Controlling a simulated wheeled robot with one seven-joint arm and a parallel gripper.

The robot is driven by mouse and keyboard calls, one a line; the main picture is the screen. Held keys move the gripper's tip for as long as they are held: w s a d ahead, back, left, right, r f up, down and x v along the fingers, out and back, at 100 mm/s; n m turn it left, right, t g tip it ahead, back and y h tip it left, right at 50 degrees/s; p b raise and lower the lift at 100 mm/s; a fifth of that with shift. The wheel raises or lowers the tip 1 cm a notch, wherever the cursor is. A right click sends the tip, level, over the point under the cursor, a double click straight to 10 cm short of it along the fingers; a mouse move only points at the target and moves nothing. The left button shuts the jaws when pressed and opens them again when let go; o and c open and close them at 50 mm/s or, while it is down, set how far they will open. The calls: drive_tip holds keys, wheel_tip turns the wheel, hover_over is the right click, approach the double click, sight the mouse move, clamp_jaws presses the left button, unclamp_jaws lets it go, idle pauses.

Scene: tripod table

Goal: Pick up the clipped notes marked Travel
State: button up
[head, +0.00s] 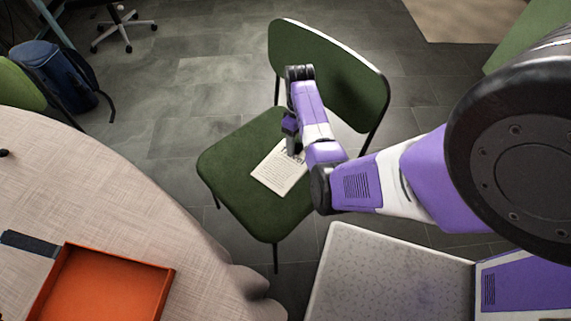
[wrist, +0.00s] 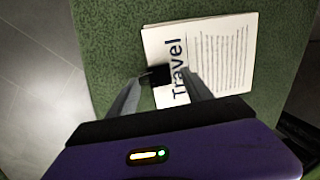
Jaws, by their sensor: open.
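The clipped notes (head: 277,174) lie flat on the green seat of a chair (head: 228,160). In the wrist view the notes (wrist: 220,60) show the word Travel in large dark letters along the left side, with lines of small print beside it. A black clip (wrist: 157,76) sits on their left edge. My gripper (head: 292,150) is above the far right part of the notes in the head view. In the wrist view its two open fingers (wrist: 160,88) reach to either side of the clip, with nothing visibly held. Whether they touch the notes, I cannot tell.
The chair's backrest (head: 345,80) rises behind my gripper. A round table (head: 120,180) with an orange tray (head: 105,285) stands at the left. A blue backpack (head: 58,80) is on the floor. Grey floor lies open beyond the chair.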

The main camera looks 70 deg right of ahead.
drive_tip(key=shift+a+f, duration=0.1)
drive_tip(key=shift+f, duration=0.3)
drive_tip(key=shift+s+a+f, duration=0.1)
clamp_jaws()
